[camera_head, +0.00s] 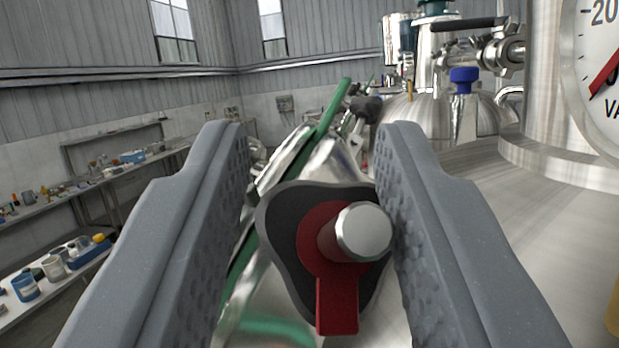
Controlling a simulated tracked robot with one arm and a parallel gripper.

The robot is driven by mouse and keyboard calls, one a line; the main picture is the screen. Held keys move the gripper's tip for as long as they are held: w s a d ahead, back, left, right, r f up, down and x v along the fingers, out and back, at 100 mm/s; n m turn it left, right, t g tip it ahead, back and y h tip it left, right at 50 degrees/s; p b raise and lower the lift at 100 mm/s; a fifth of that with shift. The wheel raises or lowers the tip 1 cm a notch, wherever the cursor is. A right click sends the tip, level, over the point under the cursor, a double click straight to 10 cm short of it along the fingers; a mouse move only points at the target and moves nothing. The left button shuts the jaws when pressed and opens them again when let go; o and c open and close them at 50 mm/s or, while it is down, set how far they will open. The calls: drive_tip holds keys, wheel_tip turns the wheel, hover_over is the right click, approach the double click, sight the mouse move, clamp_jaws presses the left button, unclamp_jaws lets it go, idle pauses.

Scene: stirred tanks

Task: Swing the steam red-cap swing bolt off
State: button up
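The steam swing bolt shows as a dark grey three-lobed knob (283,267) with a red cap and tab (337,304) and a round metal stud end (363,232). It sits between the two grey fingers of my gripper (312,150), in the lower middle of the view. The fingers stand wide apart. A narrow gap shows between the left finger and the knob. The right finger is very close to the knob's right lobe, and I cannot tell whether they touch. The bolt's lower end is hidden behind the knob.
A shiny tank top (470,235) fills the right, with a gauge (600,75) at the upper right edge. Pipe fittings and a blue-capped valve (464,80) stand behind. A green-edged lid (305,150) tilts up beyond the knob. Benches with containers (55,265) line the left.

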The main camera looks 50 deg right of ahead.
drive_tip(key=b+v, duration=0.5)
drive_tip(key=v, duration=0.8)
drive_tip(key=shift+a+f, duration=0.2)
